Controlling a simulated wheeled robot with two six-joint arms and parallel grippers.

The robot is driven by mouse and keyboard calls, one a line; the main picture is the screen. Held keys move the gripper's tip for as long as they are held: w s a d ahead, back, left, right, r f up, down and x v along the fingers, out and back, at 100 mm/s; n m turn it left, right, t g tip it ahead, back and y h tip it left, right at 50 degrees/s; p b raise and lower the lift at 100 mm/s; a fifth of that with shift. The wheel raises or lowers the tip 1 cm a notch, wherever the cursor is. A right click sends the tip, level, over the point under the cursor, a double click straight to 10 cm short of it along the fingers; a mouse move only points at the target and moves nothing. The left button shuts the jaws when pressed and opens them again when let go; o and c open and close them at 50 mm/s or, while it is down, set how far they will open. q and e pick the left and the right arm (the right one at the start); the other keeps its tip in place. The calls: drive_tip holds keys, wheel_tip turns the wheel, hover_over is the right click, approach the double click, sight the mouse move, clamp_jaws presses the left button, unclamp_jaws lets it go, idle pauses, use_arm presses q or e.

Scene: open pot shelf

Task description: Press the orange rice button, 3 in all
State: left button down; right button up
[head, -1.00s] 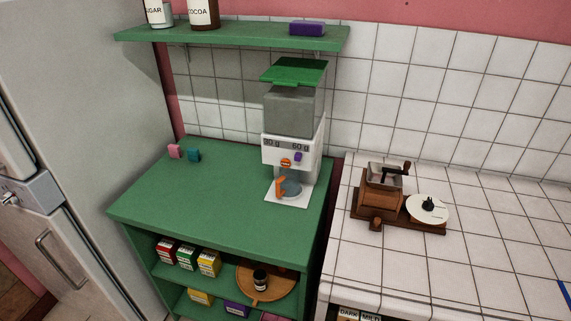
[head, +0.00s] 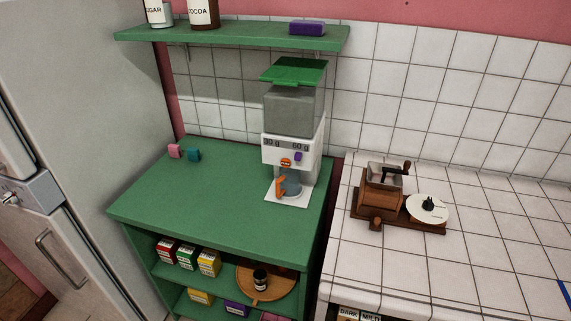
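A rice dispenser (head: 293,135) with a green lid and a grey hopper stands at the back right of the green cabinet top. Its white front carries the labels "30 g" and "60 g". The orange button (head: 285,162) is under the left label and a purple button (head: 298,157) is under the right one. An orange-handled grey cup (head: 291,184) stands on the white base below the spout. Neither of my grippers shows in the head view, and nothing touches the buttons.
The green cabinet top (head: 210,205) is clear in front of the dispenser. A pink item (head: 175,151) and a teal item (head: 193,155) sit at its back left. A green shelf (head: 240,40) hangs above. A wooden grinder (head: 382,190) stands on the white tiled counter at right.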

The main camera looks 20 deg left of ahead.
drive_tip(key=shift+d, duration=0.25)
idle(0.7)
